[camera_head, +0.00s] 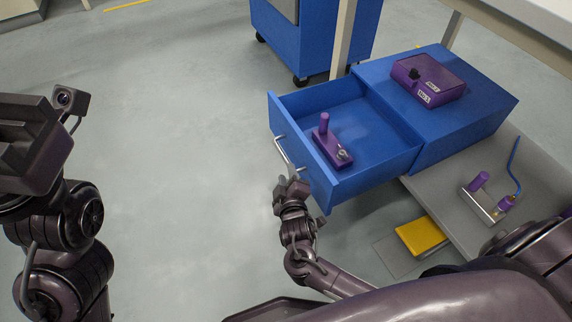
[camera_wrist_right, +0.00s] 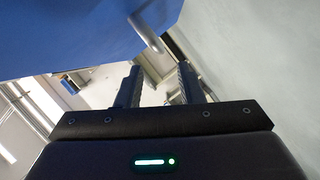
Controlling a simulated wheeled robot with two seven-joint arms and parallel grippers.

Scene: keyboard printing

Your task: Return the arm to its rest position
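My right gripper (camera_head: 290,183) is low in front of the pulled-out blue drawer (camera_head: 300,150), close to its metal handle (camera_head: 283,152). In the right wrist view, my right gripper (camera_wrist_right: 158,78) has its two fingers apart with nothing between them. The handle (camera_wrist_right: 147,35) shows just beyond the fingertips; I cannot tell whether they touch. My left arm (camera_head: 65,225) is raised at the left edge. A dark block at its end shows with a small camera, but its fingers cannot be made out.
A purple tool (camera_head: 333,150) lies in the open drawer. A purple box (camera_head: 428,80) sits on the blue cabinet (camera_head: 470,110). Another purple-handled tool (camera_head: 479,181) is on the grey surface (camera_head: 440,205) at right, above a yellow step (camera_head: 420,236). The floor at left is clear.

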